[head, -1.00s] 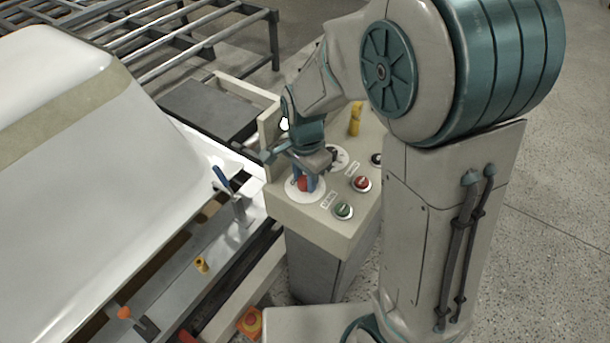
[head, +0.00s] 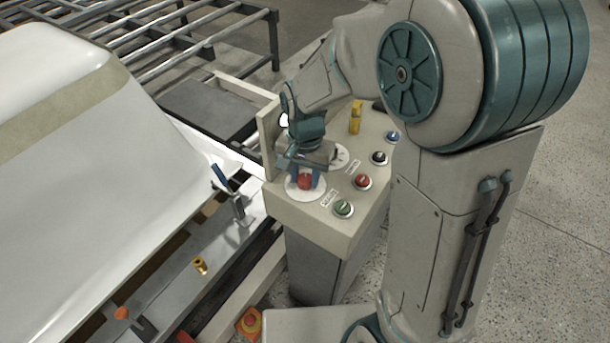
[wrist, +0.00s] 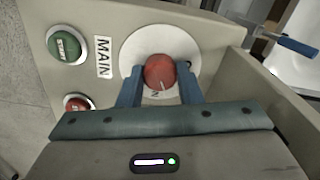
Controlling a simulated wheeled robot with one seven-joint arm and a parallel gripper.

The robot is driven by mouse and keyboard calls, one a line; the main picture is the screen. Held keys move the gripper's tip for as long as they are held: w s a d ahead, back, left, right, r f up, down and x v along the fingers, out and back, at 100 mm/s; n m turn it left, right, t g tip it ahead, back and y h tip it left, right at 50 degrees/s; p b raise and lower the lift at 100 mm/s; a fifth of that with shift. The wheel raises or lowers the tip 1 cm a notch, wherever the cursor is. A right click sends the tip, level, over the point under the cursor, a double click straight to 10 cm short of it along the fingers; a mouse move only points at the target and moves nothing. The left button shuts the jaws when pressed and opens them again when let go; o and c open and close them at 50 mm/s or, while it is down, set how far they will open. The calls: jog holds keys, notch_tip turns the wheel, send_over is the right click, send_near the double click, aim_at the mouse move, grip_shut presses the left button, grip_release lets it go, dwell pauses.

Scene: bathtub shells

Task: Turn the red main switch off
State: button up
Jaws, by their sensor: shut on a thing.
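The red main switch (head: 305,181) is a round red knob on a white disc at the near left corner of the control box top. In the wrist view the red knob (wrist: 160,72) sits between my two blue fingers, with a pale pointer line on its face toward my palm and a letter that looks like "N" on the disc below it. A "MAIN" label (wrist: 104,57) lies beside the disc. My gripper (head: 306,180) reaches down over the knob; in the wrist view my gripper (wrist: 160,85) is shut on it from both sides.
A green button (head: 343,208), a red button (head: 363,182), a black knob (head: 379,158) and a blue knob (head: 393,136) line the box's right side. A yellow handle (head: 355,117) stands at the back. A raised panel (head: 268,135) borders the left. A blue-handled clamp (head: 222,177) and white tub shell (head: 90,180) are further left.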

aim_at(305, 178)
jog(key=n+b, duration=0.1)
jog(key=n, duration=1.1)
jog(key=shift+n, duration=0.3)
dwell(0.4)
jog(key=o, duration=1)
jog(key=shift+r, duration=0.1)
notch_tip(305, 178, up, 14)
jog(key=shift+f, duration=0.15)
